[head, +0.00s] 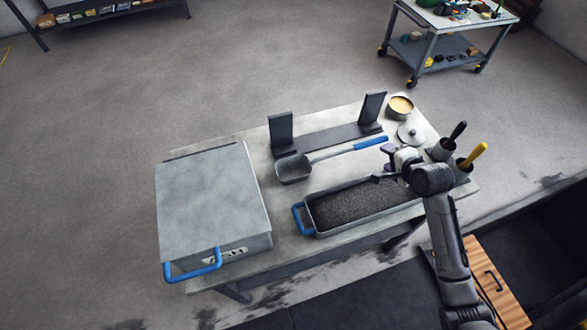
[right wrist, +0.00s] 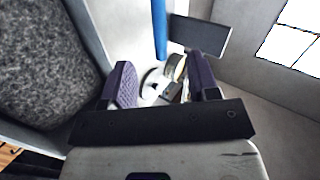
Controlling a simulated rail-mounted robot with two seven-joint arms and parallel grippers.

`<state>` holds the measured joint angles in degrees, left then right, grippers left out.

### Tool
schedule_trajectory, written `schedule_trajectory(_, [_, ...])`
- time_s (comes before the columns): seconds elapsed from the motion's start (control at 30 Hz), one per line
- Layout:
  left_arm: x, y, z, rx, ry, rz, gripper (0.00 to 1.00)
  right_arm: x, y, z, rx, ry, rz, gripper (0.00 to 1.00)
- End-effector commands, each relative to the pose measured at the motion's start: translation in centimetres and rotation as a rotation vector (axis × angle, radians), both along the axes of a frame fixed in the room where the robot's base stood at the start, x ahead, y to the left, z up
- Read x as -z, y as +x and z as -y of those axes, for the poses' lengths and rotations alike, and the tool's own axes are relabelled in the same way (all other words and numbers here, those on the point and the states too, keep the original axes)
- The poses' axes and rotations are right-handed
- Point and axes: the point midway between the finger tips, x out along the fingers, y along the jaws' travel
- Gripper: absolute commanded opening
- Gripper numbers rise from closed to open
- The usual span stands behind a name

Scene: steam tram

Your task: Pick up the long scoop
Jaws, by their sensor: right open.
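The long scoop has a grey bowl (head: 293,168) and a blue handle (head: 370,143). It lies along the front of a dark rack with two uprights (head: 281,132), handle end to the right. My right gripper (head: 384,163) is open and empty, just in front of the blue handle and above the far right side of the coal tray. In the right wrist view the blue handle (right wrist: 160,28) shows beyond the open purple-padded fingers (right wrist: 162,82), apart from them. The scoop's bowl is outside that view. My left gripper is not in view.
A tray of dark grains (head: 308,228) stands close in front. A grey box (head: 210,205) with a blue handle fills the table's left. A tin (head: 400,107), a lid (head: 411,134) and two holders with a black-handled tool (head: 458,130) and a yellow-handled tool (head: 477,152) crowd the right.

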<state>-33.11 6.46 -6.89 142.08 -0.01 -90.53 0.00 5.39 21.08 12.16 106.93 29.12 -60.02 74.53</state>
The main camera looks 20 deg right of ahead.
Motion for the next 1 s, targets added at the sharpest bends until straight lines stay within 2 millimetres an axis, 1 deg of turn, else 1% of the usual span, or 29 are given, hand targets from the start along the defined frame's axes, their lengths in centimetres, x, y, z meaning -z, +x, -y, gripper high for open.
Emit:
schedule_trajectory(0.13, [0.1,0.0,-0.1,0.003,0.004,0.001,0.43,0.0,0.2,0.0,0.056,0.082,0.002,0.55])
schedule_trajectory(0.23, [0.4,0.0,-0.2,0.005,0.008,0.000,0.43,0.6,0.9,-0.1,0.070,0.104,0.001,0.55])
schedule_trajectory(0.5, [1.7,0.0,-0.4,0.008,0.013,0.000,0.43,3.2,4.7,-0.3,0.073,0.107,0.000,0.55])
schedule_trajectory(0.6, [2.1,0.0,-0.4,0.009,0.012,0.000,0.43,4.0,5.8,-0.3,0.072,0.106,0.000,0.55])
schedule_trajectory(0.73, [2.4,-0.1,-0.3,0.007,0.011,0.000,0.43,4.5,6.8,-0.4,0.071,0.105,0.001,0.55])
schedule_trajectory(0.87, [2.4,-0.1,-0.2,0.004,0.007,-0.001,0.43,4.8,7.2,-0.4,0.070,0.104,0.000,0.55])
schedule_trajectory(1.0, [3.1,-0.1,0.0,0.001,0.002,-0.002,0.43,5.6,8.0,-0.5,0.072,0.104,0.000,0.55])
